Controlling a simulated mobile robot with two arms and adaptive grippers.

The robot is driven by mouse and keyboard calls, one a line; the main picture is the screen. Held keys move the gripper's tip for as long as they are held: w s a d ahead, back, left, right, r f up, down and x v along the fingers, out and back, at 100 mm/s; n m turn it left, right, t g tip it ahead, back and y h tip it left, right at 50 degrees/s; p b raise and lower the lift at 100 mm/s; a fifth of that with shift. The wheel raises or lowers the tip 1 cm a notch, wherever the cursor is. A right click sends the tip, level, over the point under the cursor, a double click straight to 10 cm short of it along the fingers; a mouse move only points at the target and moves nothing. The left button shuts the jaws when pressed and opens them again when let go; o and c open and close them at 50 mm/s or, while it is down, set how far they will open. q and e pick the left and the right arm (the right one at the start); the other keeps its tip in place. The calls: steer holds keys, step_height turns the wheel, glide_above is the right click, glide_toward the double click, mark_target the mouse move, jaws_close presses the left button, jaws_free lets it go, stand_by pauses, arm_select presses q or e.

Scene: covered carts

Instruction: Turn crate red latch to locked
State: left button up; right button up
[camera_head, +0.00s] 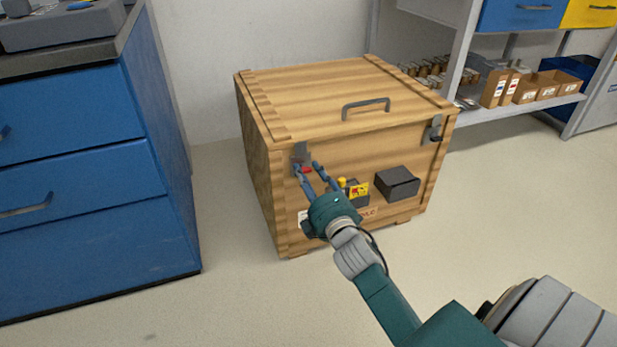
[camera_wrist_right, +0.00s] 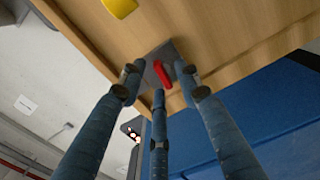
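The wooden crate (camera_head: 370,150) stands on the floor with its lid shut. The red latch (camera_head: 307,170) is a small red lever on a grey metal plate at the upper left of the crate's front. In the right wrist view the red latch (camera_wrist_right: 162,74) is a short red bar on its plate, slightly tilted. My right gripper (camera_head: 308,167) is at the latch, its fingers spread and partly covering the plate. In the wrist view my right gripper (camera_wrist_right: 159,72) has its fingertips around the lever, with visible gaps; contact cannot be told. My left gripper is not in view.
The crate also has a grey lid handle (camera_head: 365,105), a grey latch (camera_head: 433,130) at right and a dark box (camera_head: 397,184) on its front. A blue drawer cabinet (camera_head: 95,200) stands left, a shelf (camera_head: 525,110) behind right. The floor in front is clear.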

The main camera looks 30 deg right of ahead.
steer(key=shift+c, duration=0.2)
jaws_close()
